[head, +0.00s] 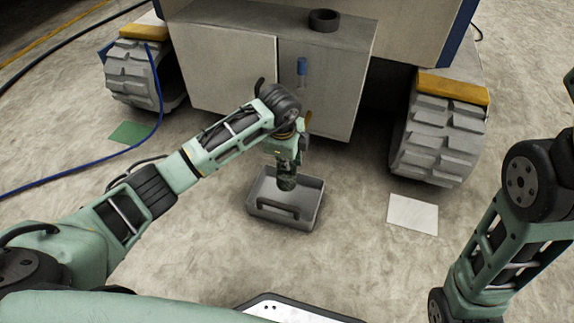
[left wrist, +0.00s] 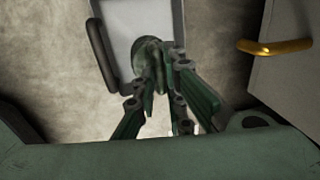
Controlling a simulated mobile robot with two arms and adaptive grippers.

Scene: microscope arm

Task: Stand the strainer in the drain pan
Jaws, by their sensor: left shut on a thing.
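The grey drain pan (head: 311,208) sits on the floor below the machine, with a dark handle on its near side. It also shows in the left wrist view (left wrist: 118,22), handle at the left. My left gripper (head: 288,172) points down over the pan and is shut on the strainer (head: 287,184), a small dark green round piece. In the left wrist view, the strainer (left wrist: 149,58) is between the fingertips (left wrist: 164,75), over the pan. I cannot tell whether its lower end touches the pan floor. My right arm is at the right; its gripper is outside the picture.
A grey machine cabinet (head: 225,70) stands behind the pan, with a black ring (head: 324,20) on top and a blue-handled part (head: 302,66) on its front. Tracks (head: 437,140) flank it. A white sheet (head: 413,214) and green sheet (head: 131,132) lie on the floor.

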